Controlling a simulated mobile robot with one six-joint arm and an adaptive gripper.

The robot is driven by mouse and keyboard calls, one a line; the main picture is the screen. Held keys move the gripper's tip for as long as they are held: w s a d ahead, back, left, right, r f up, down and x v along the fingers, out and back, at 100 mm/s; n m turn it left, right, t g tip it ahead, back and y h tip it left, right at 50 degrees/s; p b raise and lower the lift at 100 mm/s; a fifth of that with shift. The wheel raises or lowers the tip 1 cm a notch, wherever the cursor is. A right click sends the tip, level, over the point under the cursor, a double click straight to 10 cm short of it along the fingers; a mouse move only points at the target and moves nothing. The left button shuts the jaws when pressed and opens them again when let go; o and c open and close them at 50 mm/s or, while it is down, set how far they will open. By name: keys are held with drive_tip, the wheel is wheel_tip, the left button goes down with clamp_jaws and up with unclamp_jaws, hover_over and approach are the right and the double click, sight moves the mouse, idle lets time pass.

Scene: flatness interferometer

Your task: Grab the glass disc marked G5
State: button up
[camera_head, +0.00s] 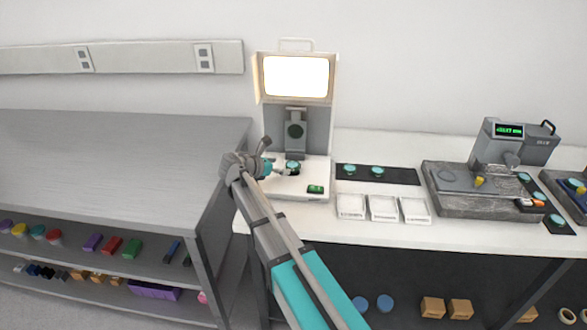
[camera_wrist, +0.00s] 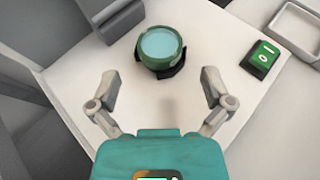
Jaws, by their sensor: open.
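A round glass disc (camera_wrist: 160,46) with a pale blue face and green rim sits on a dark holder (camera_wrist: 163,70) on the interferometer's white base. In the head view the disc (camera_head: 293,166) is under the grey column. No G5 marking is readable on it. My gripper (camera_wrist: 161,88) is open and empty, its fingers apart and short of the disc, pointing toward it. In the head view my gripper (camera_head: 274,168) is just left of the disc. Two more discs, one left (camera_head: 350,168) and one right (camera_head: 377,170), lie on a black strip; their marks are unreadable.
The interferometer's grey column (camera_head: 296,133) and lit screen (camera_head: 295,77) rise behind the disc. A green switch (camera_wrist: 262,57) is at the right of the base. White trays (camera_head: 383,208) stand farther right. A grey gauge machine (camera_head: 510,150) is at the right.

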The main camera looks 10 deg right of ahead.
sight(290, 165)
drive_tip(key=shift+b+x, duration=0.5)
drive_tip(key=shift+x, duration=1.25)
drive_tip(key=shift+s, duration=0.1)
drive_tip(key=c, duration=1.1)
drive_tip(key=shift+r, duration=0.1)
drive_tip(key=shift+c, duration=0.2)
wheel_tip(290, 165, up, 3)
drive_tip(key=p, duration=0.3)
drive_tip(key=shift+f, duration=0.2)
drive_tip(key=s+a+r+p, duration=0.4)
drive_tip(key=s+r+p, duration=0.6)
drive_tip(key=s, duration=0.3)
